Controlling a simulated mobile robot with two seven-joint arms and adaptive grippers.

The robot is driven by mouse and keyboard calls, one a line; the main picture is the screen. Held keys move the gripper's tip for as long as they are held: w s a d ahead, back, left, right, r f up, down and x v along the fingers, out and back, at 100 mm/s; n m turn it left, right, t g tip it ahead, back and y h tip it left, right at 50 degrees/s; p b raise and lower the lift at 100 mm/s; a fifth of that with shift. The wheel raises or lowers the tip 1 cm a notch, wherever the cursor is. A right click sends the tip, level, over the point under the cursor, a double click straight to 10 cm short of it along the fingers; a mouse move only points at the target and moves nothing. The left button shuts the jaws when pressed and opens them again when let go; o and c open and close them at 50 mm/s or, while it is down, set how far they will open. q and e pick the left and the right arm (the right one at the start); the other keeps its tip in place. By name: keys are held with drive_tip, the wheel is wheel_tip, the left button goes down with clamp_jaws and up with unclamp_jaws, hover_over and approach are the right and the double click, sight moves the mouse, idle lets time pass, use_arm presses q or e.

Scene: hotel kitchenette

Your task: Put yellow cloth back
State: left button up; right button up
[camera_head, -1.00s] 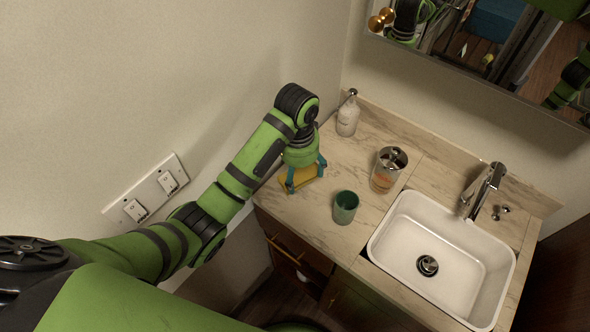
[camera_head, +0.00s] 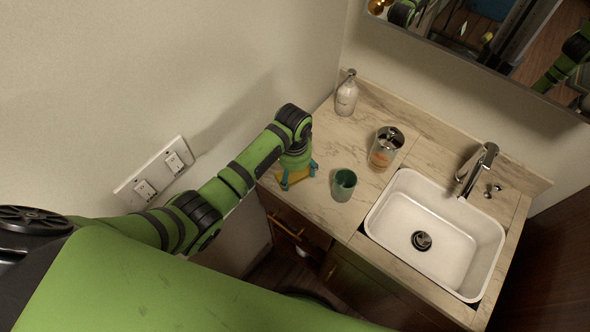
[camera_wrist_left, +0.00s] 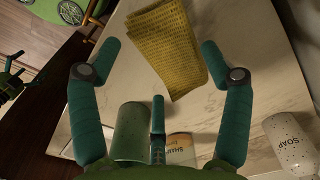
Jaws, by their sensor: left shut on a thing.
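The yellow cloth (camera_wrist_left: 165,45) is folded, with a woven texture. In the left wrist view it lies between the fingers of my left gripper (camera_wrist_left: 160,52). In the head view my left gripper (camera_head: 297,178) points down at the left front part of the counter, left of the green cup. It is shut on the cloth, of which only a small yellow patch (camera_head: 292,177) shows there. I cannot tell whether the cloth touches the counter.
A white sink (camera_head: 410,205) with a faucet (camera_head: 478,168) is to the right. The wall with switches (camera_head: 158,176) is at left.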

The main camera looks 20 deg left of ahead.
sight(295, 175)
use_arm(q)
drive_tip(key=o, duration=1.3)
drive_tip(key=shift+c, duration=0.2)
wheel_tip(295, 175, up, 12)
drive_tip(key=shift+b, duration=0.45)
use_arm(e)
drive_tip(key=shift+s+d+f, duration=0.4)
drive_tip(key=shift+s+f, duration=0.1)
drive_tip(key=shift+s, duration=0.1)
use_arm(q)
drive_tip(key=shift+s, duration=0.1)
